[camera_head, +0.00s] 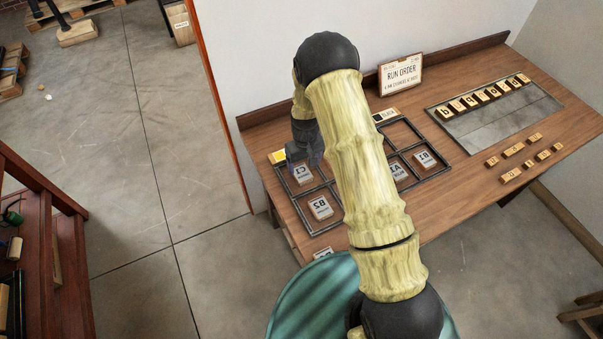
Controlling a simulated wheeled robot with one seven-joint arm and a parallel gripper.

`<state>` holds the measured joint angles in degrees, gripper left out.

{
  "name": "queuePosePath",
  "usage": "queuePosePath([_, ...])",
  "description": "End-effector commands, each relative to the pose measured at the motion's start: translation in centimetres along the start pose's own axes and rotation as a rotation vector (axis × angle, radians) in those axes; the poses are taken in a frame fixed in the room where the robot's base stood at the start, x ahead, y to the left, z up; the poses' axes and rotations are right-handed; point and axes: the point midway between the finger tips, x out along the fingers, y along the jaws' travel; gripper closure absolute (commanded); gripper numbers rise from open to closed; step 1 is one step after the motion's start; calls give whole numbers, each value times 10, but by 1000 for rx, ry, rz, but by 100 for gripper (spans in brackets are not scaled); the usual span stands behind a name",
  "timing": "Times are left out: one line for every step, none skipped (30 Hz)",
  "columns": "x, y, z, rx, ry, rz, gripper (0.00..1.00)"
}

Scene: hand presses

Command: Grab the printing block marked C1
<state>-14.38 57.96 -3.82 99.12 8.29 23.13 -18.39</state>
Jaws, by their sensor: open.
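The printing block marked C1 (303,174) lies in the upper left compartment of a dark metal frame (297,209) on the wooden table. Its dark face shows the label in mirrored letters. My gripper (304,158) is open and empty, just behind and above the C1 block. Its fingers are small and dark here, and I cannot tell how high they are or whether they touch the block.
Mirrored blocks B2 (320,208), A1 (397,171) and B1 (425,159) lie in nearby compartments. My arm hides the frame's middle. A yellow item (278,157) sits beside the frame. A RUN ORDER sign (401,74) and a letter tray (490,122) stand right.

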Motion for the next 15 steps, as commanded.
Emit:
queuePosePath([0,0,0,0,0,0,24])
queuePosePath([0,0,0,0,0,0,24])
queuePosePath([0,0,0,0,0,0,24])
queuePosePath([0,0,0,0,-1,0,24])
queuePosePath([1,0,0,0,-1,0,24])
queuePosePath([2,-1,0,0,-1,0,24])
queuePosePath([3,-1,0,-1,-2,0,24])
queuePosePath([4,-2,1,-1,-3,-1,24])
queuePosePath([8,-2,1,-1,-5,-1,24])
queuePosePath([10,-3,1,-1,-5,-1,24])
queuePosePath([13,-4,1,-2,-4,0,24])
queuePosePath([18,-5,1,-1,-5,-1,24])
queuePosePath([21,-6,1,-1,-4,-1,24])
queuePosePath([24,-6,2,-1,-5,-1,24])
queuePosePath([29,-8,2,0,-4,-1,24])
